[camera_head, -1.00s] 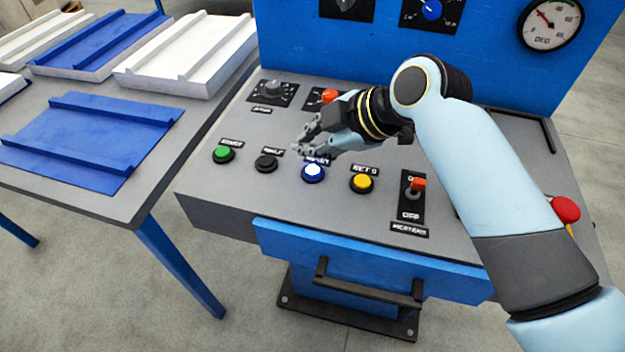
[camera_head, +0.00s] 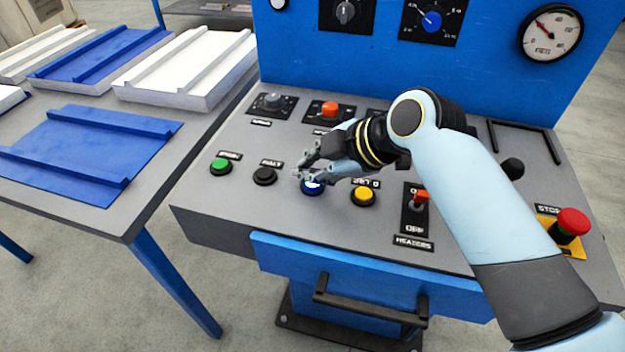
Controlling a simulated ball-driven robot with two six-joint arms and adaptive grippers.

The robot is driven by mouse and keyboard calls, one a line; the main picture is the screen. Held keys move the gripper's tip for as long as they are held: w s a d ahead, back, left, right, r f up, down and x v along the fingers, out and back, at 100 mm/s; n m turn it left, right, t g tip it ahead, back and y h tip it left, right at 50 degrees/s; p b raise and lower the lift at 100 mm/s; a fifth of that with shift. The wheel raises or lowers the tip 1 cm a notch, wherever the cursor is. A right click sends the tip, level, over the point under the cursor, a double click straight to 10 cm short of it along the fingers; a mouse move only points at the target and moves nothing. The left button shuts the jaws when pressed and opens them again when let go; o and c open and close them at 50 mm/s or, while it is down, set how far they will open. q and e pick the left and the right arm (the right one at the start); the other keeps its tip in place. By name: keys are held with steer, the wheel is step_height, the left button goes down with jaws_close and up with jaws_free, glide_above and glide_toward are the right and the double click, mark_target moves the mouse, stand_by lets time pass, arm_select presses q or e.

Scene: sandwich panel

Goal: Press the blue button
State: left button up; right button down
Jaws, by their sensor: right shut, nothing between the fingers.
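The blue button (camera_head: 313,188) is on the sloped grey control panel (camera_head: 240,215), between a black button (camera_head: 265,176) and a yellow button (camera_head: 362,196). Its top is partly covered by my right gripper (camera_head: 303,176). The right gripper is shut and empty, with its fingertips just at the upper left of the blue button. I cannot tell whether they touch it. The blue button's label is hidden behind the gripper. My left gripper is not in view.
A green button (camera_head: 220,167) is at the left. A heater switch (camera_head: 420,200) and a red stop button (camera_head: 571,224) are to the right. An orange-red knob (camera_head: 331,110) is behind my gripper. A table (camera_head: 160,190) with blue and white panels stands at the left.

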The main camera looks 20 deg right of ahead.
mark_target(310, 185)
steer(key=shift+f, duration=0.15)
stand_by(0.6)
steer(key=shift+f, duration=0.3)
steer(key=shift+f, duration=0.45)
stand_by(0.8)
steer(key=shift+r+p, duration=0.7)
steer(key=shift+r, duration=0.2)
step_height(310, 185, up, 5)
steer(key=p, duration=0.5)
